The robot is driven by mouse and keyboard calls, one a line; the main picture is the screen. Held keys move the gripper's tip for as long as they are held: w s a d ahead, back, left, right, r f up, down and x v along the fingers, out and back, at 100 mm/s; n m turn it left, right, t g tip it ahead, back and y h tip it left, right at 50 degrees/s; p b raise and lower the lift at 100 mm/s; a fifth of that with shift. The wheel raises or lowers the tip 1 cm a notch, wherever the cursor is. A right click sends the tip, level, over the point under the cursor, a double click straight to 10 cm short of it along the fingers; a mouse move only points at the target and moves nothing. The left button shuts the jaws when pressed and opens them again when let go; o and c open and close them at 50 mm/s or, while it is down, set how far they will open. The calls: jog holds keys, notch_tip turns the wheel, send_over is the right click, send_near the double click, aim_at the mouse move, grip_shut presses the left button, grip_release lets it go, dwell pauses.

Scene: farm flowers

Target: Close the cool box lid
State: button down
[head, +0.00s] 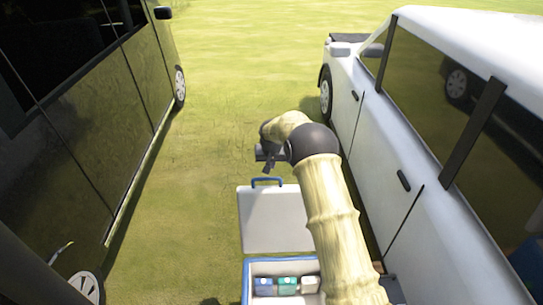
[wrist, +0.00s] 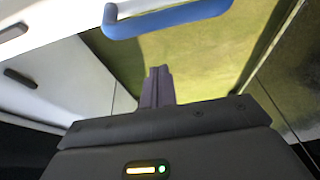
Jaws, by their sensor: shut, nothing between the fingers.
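The cool box (head: 246,283) stands open at the bottom of the head view, with a blue rim. Its pale lid (head: 272,222) is raised at the far side, with a blue handle (head: 267,181) on its upper edge. My gripper (head: 268,160) is just beyond and above that handle, partly hidden by my arm. In the wrist view the fingers of my gripper (wrist: 158,75) are together with nothing between them. The blue handle (wrist: 168,19) crosses the top of that view, and a gap shows between it and the fingertips.
A white car (head: 405,150) stands close on the right, beside my arm. A dark van (head: 95,130) stands on the left. Small blue, green and white items (head: 288,285) are inside the box. Open grass (head: 190,210) lies between the box and the van.

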jog(key=shift+s+p, duration=1.05)
jog(key=shift+s, duration=1)
jog(key=shift+a, duration=0.1)
